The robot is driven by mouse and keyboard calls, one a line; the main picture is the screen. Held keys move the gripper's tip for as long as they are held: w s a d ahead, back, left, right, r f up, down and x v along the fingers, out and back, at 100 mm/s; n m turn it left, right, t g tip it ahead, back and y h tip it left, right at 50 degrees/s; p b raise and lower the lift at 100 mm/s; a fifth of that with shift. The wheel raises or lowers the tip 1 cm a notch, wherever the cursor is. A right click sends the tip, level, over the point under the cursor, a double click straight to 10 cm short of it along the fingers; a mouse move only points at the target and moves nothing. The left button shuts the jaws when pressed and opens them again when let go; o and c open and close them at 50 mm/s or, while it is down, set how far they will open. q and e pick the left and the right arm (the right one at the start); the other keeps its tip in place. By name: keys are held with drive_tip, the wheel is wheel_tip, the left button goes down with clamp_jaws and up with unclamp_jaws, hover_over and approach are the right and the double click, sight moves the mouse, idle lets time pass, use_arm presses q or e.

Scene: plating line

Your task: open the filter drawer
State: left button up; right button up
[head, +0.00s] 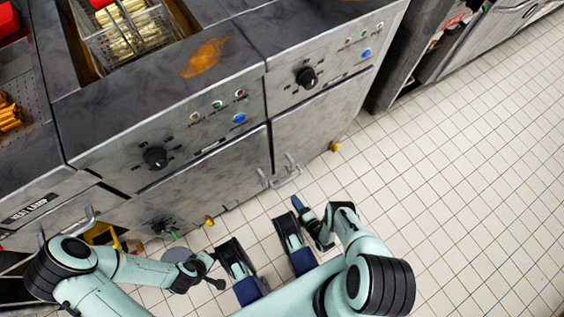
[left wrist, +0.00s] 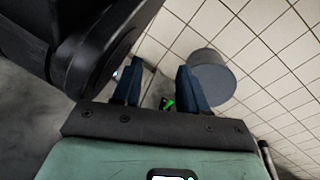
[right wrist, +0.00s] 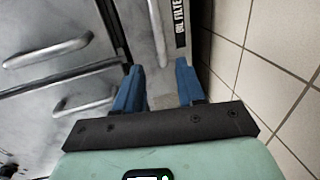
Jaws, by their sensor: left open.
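The filter drawer front (right wrist: 139,22), beside a dark "OIL FILTER" label, shows at the top of the right wrist view. Its bar handle (right wrist: 156,32) runs up the picture and ends just beyond and between my right fingertips. My right gripper (right wrist: 158,72) is open, with its blue fingers apart and nothing clearly between them. In the head view my right gripper (head: 305,211) is low in front of the fryer doors. My left gripper (left wrist: 156,72) is open and empty, over the floor near a grey round container. I cannot tell whether the right fingers touch the handle.
Two fryer door handles (right wrist: 55,49) stick out left of the drawer in the right wrist view. The grey round container (left wrist: 210,76) stands on the floor beside a green valve handle (left wrist: 167,103). Open tiled floor (head: 470,190) lies to the right.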

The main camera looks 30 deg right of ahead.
sight(283, 183)
drive_tip(key=shift+b+x, duration=2.1)
drive_tip(key=shift+x, duration=3.75)
use_arm(q)
drive_tip(key=s+a+f+g, duration=0.1)
drive_tip(key=s+f+g, duration=0.2)
drive_tip(key=s+f, duration=0.2)
drive_tip(key=s, duration=0.3)
drive_tip(key=shift+s+n, duration=0.15)
drive_tip(key=shift+n, duration=0.15)
use_arm(e)
clamp_jaws()
